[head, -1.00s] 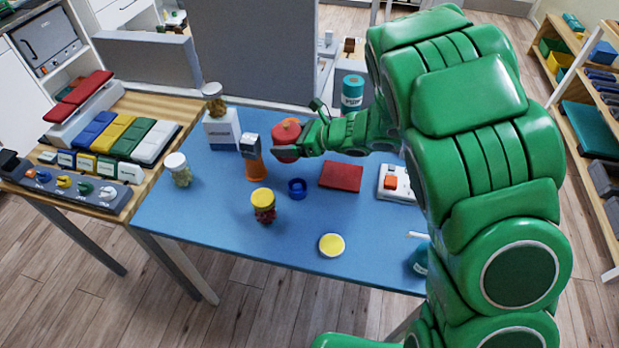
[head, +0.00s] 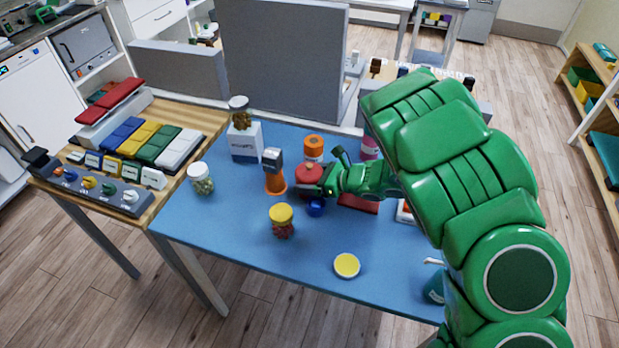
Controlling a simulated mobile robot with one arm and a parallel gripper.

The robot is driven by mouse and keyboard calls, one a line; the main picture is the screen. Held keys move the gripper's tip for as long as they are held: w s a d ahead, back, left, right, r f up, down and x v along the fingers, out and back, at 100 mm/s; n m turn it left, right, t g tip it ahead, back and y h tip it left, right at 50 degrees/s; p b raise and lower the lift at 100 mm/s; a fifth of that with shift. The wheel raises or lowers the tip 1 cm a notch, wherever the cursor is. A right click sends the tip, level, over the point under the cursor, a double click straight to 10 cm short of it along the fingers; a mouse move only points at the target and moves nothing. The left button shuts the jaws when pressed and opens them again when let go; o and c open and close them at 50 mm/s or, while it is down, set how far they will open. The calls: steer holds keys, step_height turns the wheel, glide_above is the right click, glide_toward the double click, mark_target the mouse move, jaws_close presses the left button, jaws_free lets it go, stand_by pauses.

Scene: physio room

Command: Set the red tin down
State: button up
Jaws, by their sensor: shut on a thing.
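The red tin (head: 308,173) is in my gripper (head: 318,186), over the middle of the blue table (head: 215,235). My gripper is shut on it, with the green hand coming in from the right and hiding part of the tin. I cannot tell whether the tin's underside touches the table. An orange bottle with a grey cap (head: 274,177) stands just left of the tin. A small blue ring-shaped thing (head: 315,208) lies just in front of it. An orange jar (head: 313,147) stands behind it.
A yellow-lidded jar (head: 281,222) and a yellow disc (head: 346,265) are nearer the front. A red pad (head: 362,204) is partly hidden under my arm. A white box (head: 245,146) and a white-lidded jar (head: 200,180) stand left. The table's front left is clear.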

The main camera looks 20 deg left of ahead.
steer(key=shift+f, duration=0.1)
steer(key=o, duration=1.3)
steer(key=shift+d+r, duration=0.25)
steer(key=shift+d, duration=0.05)
steer(key=v, duration=1.1)
steer(key=shift+d, duration=0.2)
